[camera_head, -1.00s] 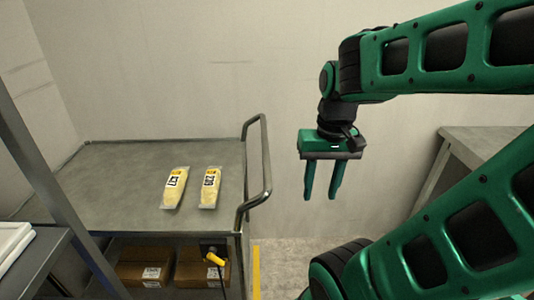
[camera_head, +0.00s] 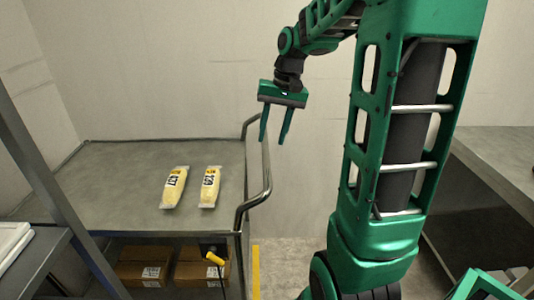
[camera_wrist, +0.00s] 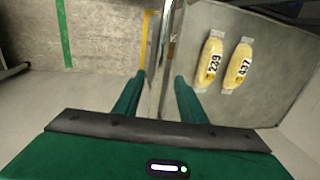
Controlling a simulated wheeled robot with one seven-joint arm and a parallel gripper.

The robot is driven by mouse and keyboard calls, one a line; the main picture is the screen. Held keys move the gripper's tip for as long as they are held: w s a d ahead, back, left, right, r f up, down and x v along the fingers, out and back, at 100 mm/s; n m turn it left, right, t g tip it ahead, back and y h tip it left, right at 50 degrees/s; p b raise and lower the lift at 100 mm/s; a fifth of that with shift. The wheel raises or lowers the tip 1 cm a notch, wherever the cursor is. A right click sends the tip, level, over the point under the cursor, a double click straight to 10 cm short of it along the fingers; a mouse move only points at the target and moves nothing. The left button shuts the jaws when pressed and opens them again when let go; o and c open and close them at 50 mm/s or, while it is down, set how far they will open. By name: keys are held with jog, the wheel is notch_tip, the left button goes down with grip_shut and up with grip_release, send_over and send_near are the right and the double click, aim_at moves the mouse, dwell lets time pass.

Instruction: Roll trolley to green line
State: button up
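The grey metal trolley (camera_head: 120,205) stands at the left with a bent tube handle (camera_head: 266,178) on its right end. In the wrist view the handle (camera_wrist: 168,50) runs between my two fingers, with gaps showing beside it. My gripper (camera_head: 274,140) is open, pointing down, at the far part of the handle; it also shows in the wrist view (camera_wrist: 158,90). I cannot tell if the fingers are at the handle's height. The green line (camera_wrist: 63,35) is on the floor in the wrist view, away from the trolley on the handle's other side.
Two yellow packs (camera_head: 174,187) (camera_head: 210,187) lie on the trolley top. Brown boxes (camera_head: 143,266) and a yellow-handled tool (camera_head: 214,259) are below. A yellow floor line (camera_head: 256,268) runs by the trolley. A grey table (camera_head: 495,155) stands right.

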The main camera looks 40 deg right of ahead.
aim_at(267, 156)
jog(key=f, duration=0.4)
jog(key=a+f, duration=0.1)
jog(key=f, duration=0.2)
jog(key=shift+w+a, duration=0.1)
jog(key=shift+w, duration=0.3)
